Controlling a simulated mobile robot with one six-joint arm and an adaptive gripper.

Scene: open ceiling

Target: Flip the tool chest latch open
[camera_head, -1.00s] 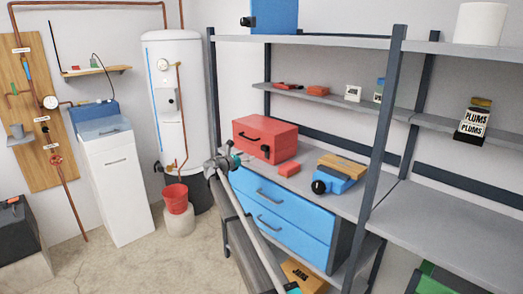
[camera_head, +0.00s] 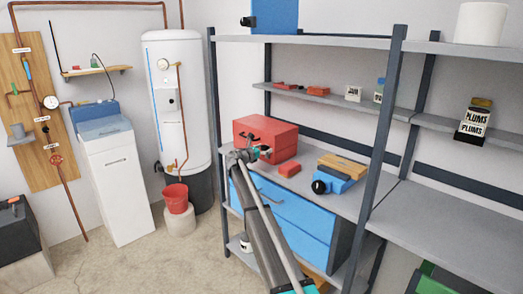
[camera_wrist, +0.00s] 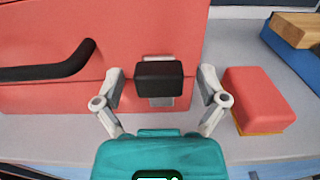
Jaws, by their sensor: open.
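The red tool chest (camera_head: 280,132) stands on the grey shelf top above the blue drawers. In the wrist view its red front (camera_wrist: 40,32) fills the upper left, with a black handle (camera_wrist: 50,68). The latch (camera_wrist: 158,80), a black block over a grey plate, is on the front to the right of the handle. My gripper (camera_wrist: 163,82) is open in front of the chest, with one finger on each side of the latch. I cannot tell whether the fingers touch it. In the head view my gripper (camera_head: 262,153) is at the chest's front.
A small red block (camera_wrist: 258,98) lies on the shelf just right of my gripper. Blue drawers (camera_head: 285,215) are below the shelf edge. A dark rack post (camera_head: 380,130) stands to the right.

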